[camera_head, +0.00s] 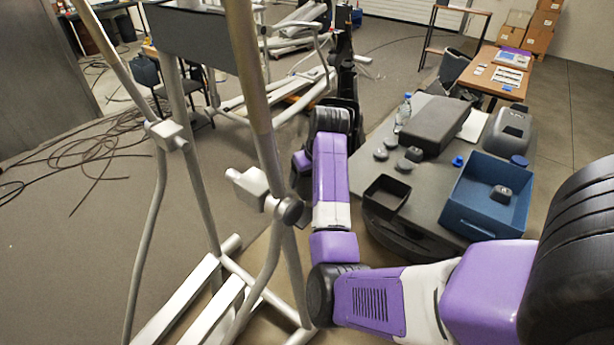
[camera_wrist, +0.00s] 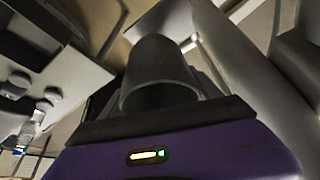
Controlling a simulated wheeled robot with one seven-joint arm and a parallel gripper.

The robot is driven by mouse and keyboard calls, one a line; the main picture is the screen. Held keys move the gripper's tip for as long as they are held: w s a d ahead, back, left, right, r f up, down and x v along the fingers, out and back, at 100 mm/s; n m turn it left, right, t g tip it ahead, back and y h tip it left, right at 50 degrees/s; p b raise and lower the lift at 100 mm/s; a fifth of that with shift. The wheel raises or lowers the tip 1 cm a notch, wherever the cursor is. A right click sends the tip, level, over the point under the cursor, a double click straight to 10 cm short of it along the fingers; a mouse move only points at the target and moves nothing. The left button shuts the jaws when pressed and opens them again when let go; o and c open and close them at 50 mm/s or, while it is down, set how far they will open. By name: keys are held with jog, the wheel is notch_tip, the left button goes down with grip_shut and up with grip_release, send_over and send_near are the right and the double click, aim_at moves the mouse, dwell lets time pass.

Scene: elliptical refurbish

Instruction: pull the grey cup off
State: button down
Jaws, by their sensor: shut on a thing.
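The grey cup (camera_wrist: 158,70) fills the middle of the wrist view, round and hollow-looking, directly in front of my gripper (camera_wrist: 160,108). My gripper is shut on it; the fingertips themselves are hard to make out. In the head view a dark grey round cap (camera_head: 290,211) sits at the joint block (camera_head: 252,186) on the elliptical's near pole. I cannot tell surely that it is the same cup. My forearm comes down beside this pole, and my gripper is mostly hidden there.
A grey table (camera_head: 436,178) on the right bears a blue bin (camera_head: 470,222), a small black open box (camera_head: 386,196), several grey round caps (camera_head: 381,153) and a bottle (camera_head: 403,108). The elliptical's poles (camera_head: 262,110) stand close to my arm. Cables (camera_head: 75,165) lie on the floor at left.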

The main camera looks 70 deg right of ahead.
jog(key=shift+r+p, duration=1.6)
jog(key=shift+r, duration=0.15)
